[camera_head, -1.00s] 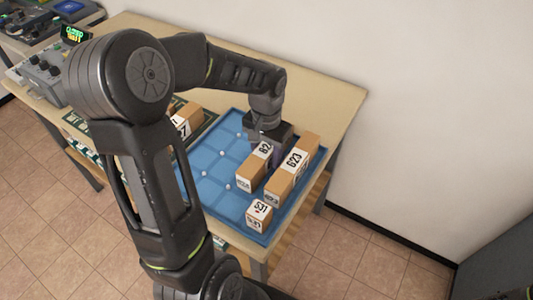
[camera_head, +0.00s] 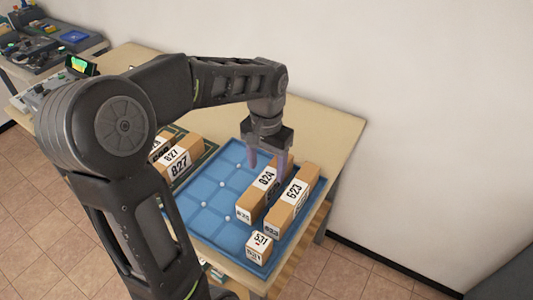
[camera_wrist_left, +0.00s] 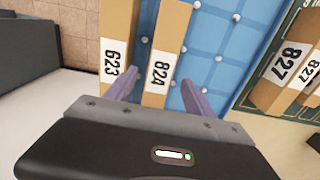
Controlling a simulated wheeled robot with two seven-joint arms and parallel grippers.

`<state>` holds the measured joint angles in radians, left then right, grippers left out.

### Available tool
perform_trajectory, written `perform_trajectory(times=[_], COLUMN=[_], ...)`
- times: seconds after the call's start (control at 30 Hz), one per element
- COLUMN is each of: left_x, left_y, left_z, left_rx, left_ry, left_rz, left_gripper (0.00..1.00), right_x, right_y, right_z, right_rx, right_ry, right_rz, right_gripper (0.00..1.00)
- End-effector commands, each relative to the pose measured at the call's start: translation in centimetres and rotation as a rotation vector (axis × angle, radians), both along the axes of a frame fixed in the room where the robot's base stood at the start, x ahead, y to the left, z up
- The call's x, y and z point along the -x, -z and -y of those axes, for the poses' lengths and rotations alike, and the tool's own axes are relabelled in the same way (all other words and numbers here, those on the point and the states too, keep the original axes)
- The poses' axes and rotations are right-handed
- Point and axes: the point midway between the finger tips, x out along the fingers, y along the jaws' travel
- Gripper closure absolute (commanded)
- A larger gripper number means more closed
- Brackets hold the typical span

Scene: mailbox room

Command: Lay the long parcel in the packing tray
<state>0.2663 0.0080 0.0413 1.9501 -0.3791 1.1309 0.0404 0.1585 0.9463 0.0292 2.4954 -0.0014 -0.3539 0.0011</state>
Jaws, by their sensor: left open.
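The long parcel 824 (camera_head: 259,194), a brown box with a white label, lies in the blue packing tray (camera_head: 205,190). It lies lengthwise beside parcel 623 (camera_head: 292,201), which is also in the tray. My left gripper (camera_head: 267,160) is open above the far end of parcel 824, with its purple fingers spread to either side. In the left wrist view parcel 824 (camera_wrist_left: 164,50) shows between the fingertips, with parcel 623 (camera_wrist_left: 118,40) close by on the left. My right gripper is not in view.
A small box 531 (camera_head: 258,246) sits in the tray's near corner. The tray's left part is empty. Long parcels, one labelled 827 (camera_head: 181,162), lie on a green mat left of the tray, partly behind my arm. A wall stands behind the table.

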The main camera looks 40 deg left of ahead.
Motion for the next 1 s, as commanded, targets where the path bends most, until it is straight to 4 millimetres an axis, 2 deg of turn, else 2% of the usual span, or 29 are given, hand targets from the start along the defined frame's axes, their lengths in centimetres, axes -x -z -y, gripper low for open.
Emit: perform_trajectory(times=[0.1,0.3,1.0], left_x=[-0.1,0.0,0.0], left_y=[-2.3,-4.2,-4.4], left_z=[0.0,0.0,0.0], left_rx=[0.0,0.001,0.001], left_ry=[0.001,0.002,0.001], left_rz=[0.004,0.001,-0.001], left_gripper=[0.37,0.37,0.37], right_x=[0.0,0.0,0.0], right_y=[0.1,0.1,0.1], right_z=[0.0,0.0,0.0], right_rx=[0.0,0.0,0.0], right_ry=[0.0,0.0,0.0], right_rz=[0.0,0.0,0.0], right_gripper=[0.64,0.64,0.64])
